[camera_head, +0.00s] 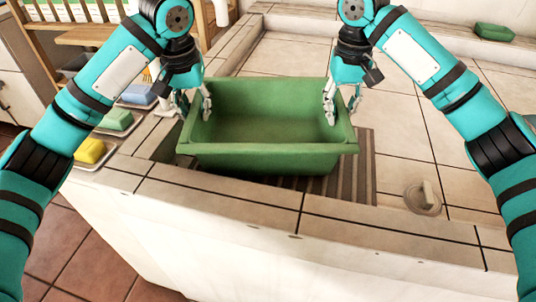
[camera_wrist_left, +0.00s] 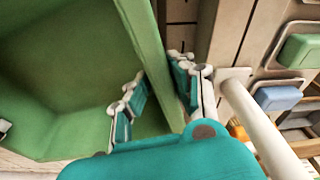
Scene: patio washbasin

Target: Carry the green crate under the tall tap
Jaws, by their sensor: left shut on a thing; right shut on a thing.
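The green crate (camera_head: 265,158) is open-topped, empty and roughly level, in the middle of the head view. My left gripper (camera_head: 194,108) is shut on its left wall, one finger inside and one outside; this also shows in the left wrist view (camera_wrist_left: 158,82). My right gripper (camera_head: 341,108) is shut on its right wall. The crate is over a striped slatted patch (camera_head: 350,172); I cannot tell whether it touches it. A white pipe (camera_head: 222,12) shows at the top of the head view; I cannot tell whether it belongs to the tall tap.
Yellow (camera_head: 90,151), green (camera_head: 116,119) and blue (camera_head: 138,94) blocks lie in dishes left of the tiled counter (camera_head: 420,140). A round plug-like piece (camera_head: 424,197) lies right of the crate. A green block (camera_head: 494,32) lies far right. Tiles right of the crate are mostly clear.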

